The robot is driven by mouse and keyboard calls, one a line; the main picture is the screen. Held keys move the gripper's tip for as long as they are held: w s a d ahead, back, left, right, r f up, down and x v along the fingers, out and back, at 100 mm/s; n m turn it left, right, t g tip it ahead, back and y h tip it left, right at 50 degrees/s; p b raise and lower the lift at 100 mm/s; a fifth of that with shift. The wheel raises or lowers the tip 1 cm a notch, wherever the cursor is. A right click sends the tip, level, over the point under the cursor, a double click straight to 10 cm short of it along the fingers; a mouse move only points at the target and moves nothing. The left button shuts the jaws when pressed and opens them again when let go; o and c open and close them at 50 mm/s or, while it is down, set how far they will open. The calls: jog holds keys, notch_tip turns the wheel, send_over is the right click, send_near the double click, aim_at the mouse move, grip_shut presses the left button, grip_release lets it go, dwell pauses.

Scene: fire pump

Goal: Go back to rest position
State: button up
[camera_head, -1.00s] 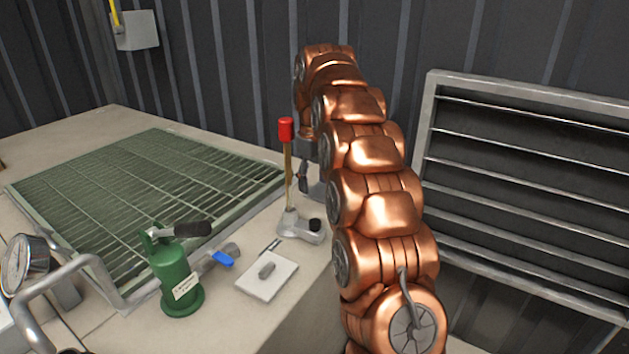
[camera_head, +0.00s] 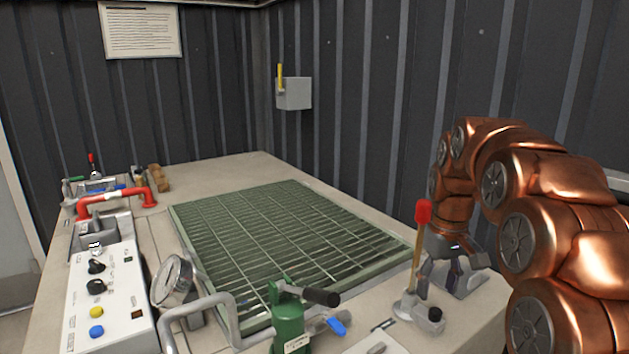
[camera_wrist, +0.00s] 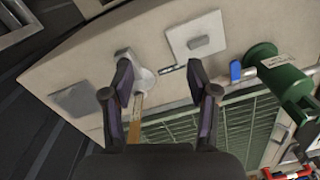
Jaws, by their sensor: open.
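My gripper (camera_head: 452,272) hangs at the right end of the bench, just right of the upright lever with the red knob (camera_head: 423,211) in the head view. In the wrist view my gripper (camera_wrist: 159,70) has its two fingers spread, with nothing held between them. The lever's grey base (camera_wrist: 141,76) and brown rod (camera_wrist: 135,118) show close to the left finger. I cannot tell whether they touch. My copper arm fills the right side of the head view.
The bench carries a green grating (camera_head: 290,235), a green pump cylinder (camera_head: 289,322), a gauge (camera_head: 172,280), a control panel (camera_head: 106,305) and a red pipe (camera_head: 117,195). A grey wall box (camera_head: 293,94) hangs behind. A plate with a handle (camera_wrist: 196,38) lies near my gripper.

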jog(key=s+a+f+m+p, duration=0.1)
jog(key=s+a+f+p, duration=0.1)
jog(key=s, duration=1.4)
jog(key=s+a+f+m+g+p, duration=0.1)
jog(key=s+a+p, duration=0.2)
jog(key=s, duration=1.4)
jog(key=shift+s+a+f+m, duration=0.3)
jog(key=shift+a+f+m, duration=0.1)
jog(key=shift+a, duration=0.25)
